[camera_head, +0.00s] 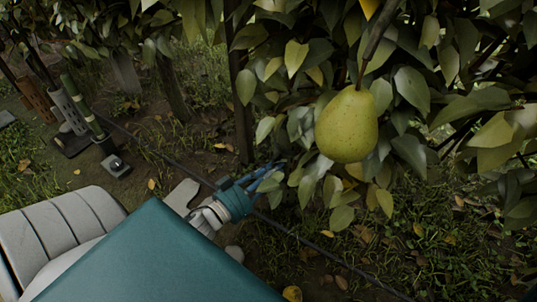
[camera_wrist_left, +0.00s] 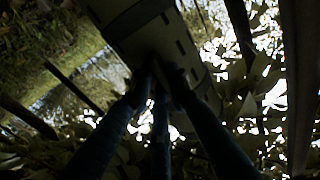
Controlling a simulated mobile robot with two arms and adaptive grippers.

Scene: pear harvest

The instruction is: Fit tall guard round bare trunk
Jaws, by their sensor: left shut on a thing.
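My left gripper (camera_head: 272,182) has blue fingers and is low among the leaves in the head view. In the left wrist view its dark fingers (camera_wrist_left: 158,72) are shut on a pale, slotted, box-like guard (camera_wrist_left: 140,22), which runs out of the top of the picture. In the head view this held guard is not clearly visible behind fingers and leaves. A bare dark trunk (camera_head: 172,90) stands behind, up and left of the gripper. A slimmer dark upright (camera_head: 243,115) is nearer the gripper; I cannot tell whether it is trunk or post. My right gripper is not in view.
A large pear (camera_head: 347,125) hangs close among leaves at right. A thin dark line (camera_head: 300,240) crosses low over the ground. At left stand a grey slotted guard (camera_head: 68,112), a brown slotted one (camera_head: 38,98) and a green pole (camera_head: 82,105). A pale upright (camera_head: 125,72) stands farther back.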

